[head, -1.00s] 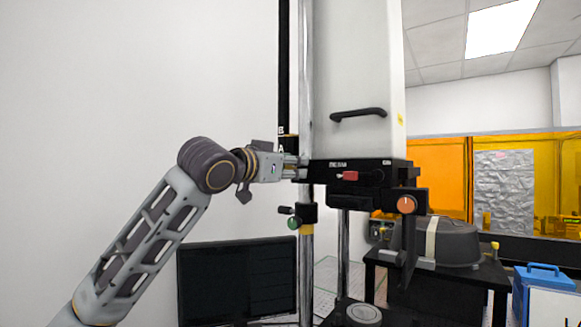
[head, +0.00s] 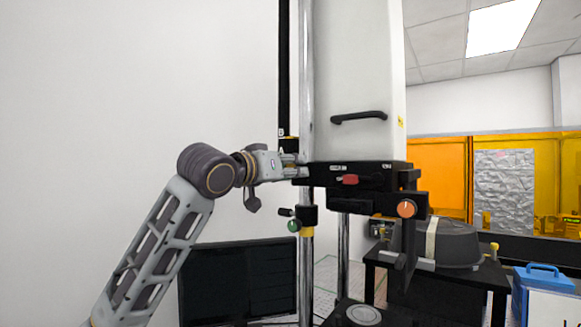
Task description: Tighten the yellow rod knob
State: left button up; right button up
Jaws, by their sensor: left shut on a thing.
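My left gripper (head: 297,165) reaches in from the left to the left end of the black base (head: 325,176) of the tall white housing, beside the chrome rod (head: 306,90). Its jaws are shut on a small part there, which the fingers mostly hide. I cannot make out the colour of that part, so I cannot tell for sure that it is the yellow rod knob. A yellow collar (head: 306,231) shows lower on the rod, under a black clamp (head: 307,214) with a green knob (head: 293,226). My right gripper is out of view.
A red knob (head: 350,180) and an orange knob (head: 406,208) sit on the instrument's front and right. A dark monitor (head: 238,282) stands below my arm. A black side table (head: 385,264) and a blue-topped box (head: 543,273) are at right. The left wall side is clear.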

pick_arm(q)
jog(key=shift+w+a+f+n+p, duration=0.1)
jog(key=shift+n+p, duration=1.3)
jog(key=shift+n, duration=1.8)
jog(key=shift+a+f+n+p, duration=0.1)
jog(key=shift+n+p, duration=1.3)
jog(key=shift+n, duration=1.8)
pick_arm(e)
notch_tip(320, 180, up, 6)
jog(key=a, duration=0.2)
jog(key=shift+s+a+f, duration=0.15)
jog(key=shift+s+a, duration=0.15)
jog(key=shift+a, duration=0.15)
pick_arm(q)
jog(key=o, duration=0.7)
jog(key=shift+c, duration=0.2)
jog(key=o, duration=0.3)
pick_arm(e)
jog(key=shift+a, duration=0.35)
pick_arm(q)
jog(key=shift+o, duration=0.2)
